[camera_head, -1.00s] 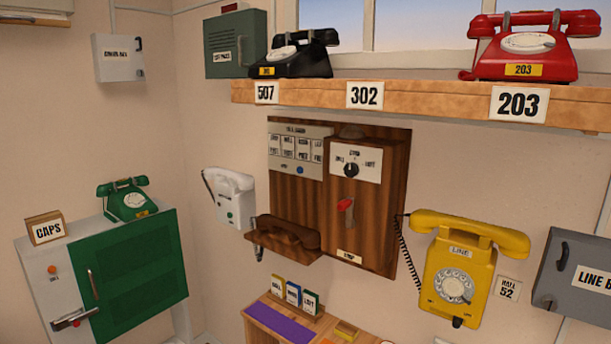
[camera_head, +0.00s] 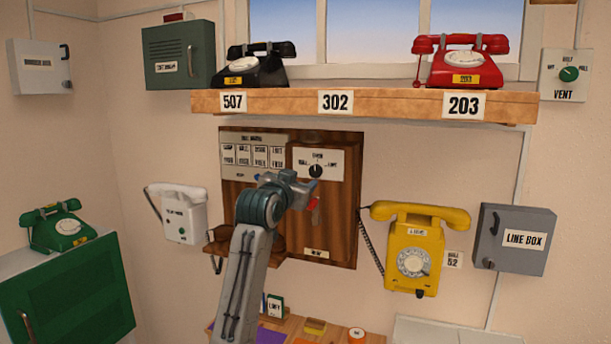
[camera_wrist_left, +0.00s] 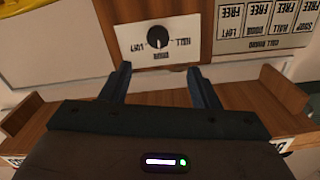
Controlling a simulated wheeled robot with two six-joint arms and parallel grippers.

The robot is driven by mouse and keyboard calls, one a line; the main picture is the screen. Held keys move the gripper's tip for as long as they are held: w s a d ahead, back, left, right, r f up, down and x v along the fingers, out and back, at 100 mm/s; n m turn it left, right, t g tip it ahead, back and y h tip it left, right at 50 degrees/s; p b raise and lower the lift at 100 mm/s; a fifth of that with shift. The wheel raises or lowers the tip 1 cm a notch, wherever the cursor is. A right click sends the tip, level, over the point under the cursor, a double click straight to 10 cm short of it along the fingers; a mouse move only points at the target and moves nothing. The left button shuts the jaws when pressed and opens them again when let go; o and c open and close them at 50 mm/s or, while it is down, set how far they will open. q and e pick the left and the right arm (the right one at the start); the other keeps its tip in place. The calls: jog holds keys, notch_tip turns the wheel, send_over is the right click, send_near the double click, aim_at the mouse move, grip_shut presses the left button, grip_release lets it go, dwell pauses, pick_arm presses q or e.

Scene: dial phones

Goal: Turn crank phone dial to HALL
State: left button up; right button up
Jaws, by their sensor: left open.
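The crank phone (camera_head: 345,200) is a brown wooden wall set below the shelf. Its black round dial (camera_head: 316,171) sits on a white plate (camera_head: 330,160) lettered HALL at left and LOFT at right, with a third word above. The dial (camera_wrist_left: 159,37) also shows in the left wrist view, upside down; its pale mark seems to point at that third word. My right gripper is out of view.
The wooden shelf (camera_head: 400,105) with black and red phones runs above. A white phone (camera_head: 183,218) hangs left, a yellow phone (camera_head: 414,250) right. A wooden desk (camera_head: 290,330) is below.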

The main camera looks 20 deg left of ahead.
aim_at(315, 171)
pick_arm(q)
jog(key=w+p, duration=0.1)
jog(key=w, duration=0.2)
jog(key=w+p, duration=0.1)
jog(key=w, duration=0.2)
jog(key=w+p, duration=0.1)
jog(key=w, duration=0.2)
jog(key=shift+w+d, duration=0.3)
jog(key=shift+w, duration=0.05)
jog(key=shift+w+f+p, duration=0.2)
jog(key=shift+w+p, duration=0.15)
jog(key=shift+w, duration=0.2)
jog(key=c, duration=1)
jog(key=shift+o, duration=0.2)
